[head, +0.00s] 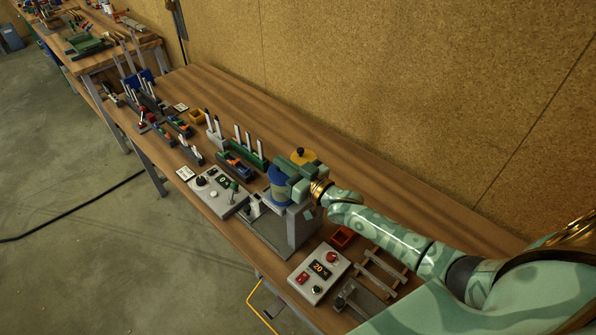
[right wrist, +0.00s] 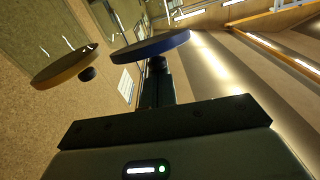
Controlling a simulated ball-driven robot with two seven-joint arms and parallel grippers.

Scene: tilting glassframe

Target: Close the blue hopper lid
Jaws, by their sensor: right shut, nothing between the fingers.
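My right gripper (head: 288,183) is shut and empty. In the head view it is at the blue hopper part (head: 277,176) on the grey machine and hides some of it. In the right wrist view the blue lid (right wrist: 150,46) shows as a disc seen nearly edge-on, with a dark knob. The shut fingers (right wrist: 157,88) point at that knob; I cannot tell whether they touch it. I cannot tell whether the lid is fully down. The yellow lid (head: 302,156), with a black knob, is just behind; it also shows in the wrist view (right wrist: 62,66). My left gripper is not in view.
A control box (head: 318,274) with a red button and display stands in front of the machine. Another box (head: 218,190) with a lever is left of it. A red bin (head: 343,237) and wooden rack (head: 381,268) lie near my right arm. The bench's back strip is clear.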

